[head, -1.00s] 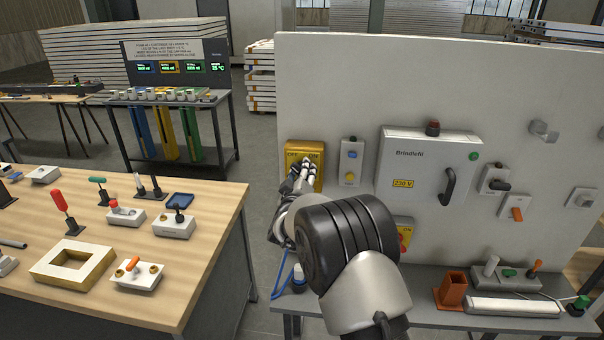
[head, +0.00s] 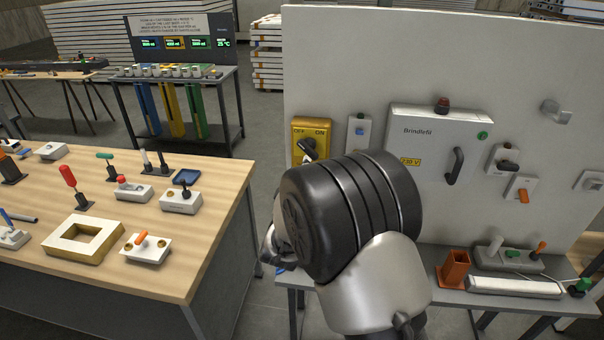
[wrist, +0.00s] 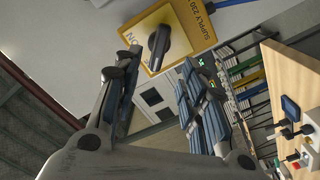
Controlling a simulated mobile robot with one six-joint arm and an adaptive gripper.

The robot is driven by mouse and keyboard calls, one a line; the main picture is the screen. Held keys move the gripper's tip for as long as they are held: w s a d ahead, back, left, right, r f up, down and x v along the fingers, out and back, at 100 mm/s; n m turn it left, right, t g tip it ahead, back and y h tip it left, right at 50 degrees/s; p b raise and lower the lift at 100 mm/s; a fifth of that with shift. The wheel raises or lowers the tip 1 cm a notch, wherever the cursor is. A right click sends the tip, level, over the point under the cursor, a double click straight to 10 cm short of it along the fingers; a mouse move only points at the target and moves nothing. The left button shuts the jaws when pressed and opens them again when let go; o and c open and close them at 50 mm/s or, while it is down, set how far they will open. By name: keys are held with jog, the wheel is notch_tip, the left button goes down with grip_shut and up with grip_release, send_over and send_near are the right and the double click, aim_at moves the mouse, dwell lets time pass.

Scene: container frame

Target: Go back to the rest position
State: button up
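My gripper (wrist: 160,60) is open in the wrist view, with a clear gap between its two fingers and nothing held. In the head view my arm's large black joint hides most of it. The yellow switch box (head: 300,129) with ON and OFF marks is on the white panel (head: 370,70). Its black knob (head: 308,147) shows just above my arm. In the wrist view the yellow box (wrist: 197,28) and its knob (wrist: 158,45) lie beyond the fingertips, and the gripper looks apart from them.
A grey box with a black handle (head: 454,165) and several small switches are on the panel. A shelf (head: 440,284) with an orange holder (head: 454,268) runs below. A wooden table (head: 215,222) with several devices stands left, with a floor gap between it and the panel.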

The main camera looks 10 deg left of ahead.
jog(key=s+d+r+m+g+y+b, duration=0.35)
jog(key=s+d+r+g, duration=0.2)
jog(key=s+d, duration=0.35)
jog(key=s+d+f+m+g+h+b, duration=0.1)
jog(key=s+d, duration=0.3)
jog(key=s, duration=0.7)
jog(key=s+d+f+m+g+h+b, duration=0.1)
jog(key=s+d+f+g, duration=0.3)
jog(key=s, duration=0.7)
jog(key=s+d+f+m+g+h+b, duration=0.1)
jog(key=s+d+f+m+g, duration=0.2)
jog(key=s, duration=0.8)
jog(key=d, duration=0.2)
jog(key=shift+s+d+b, duration=0.3)
jog(key=shift+d, duration=0.05)
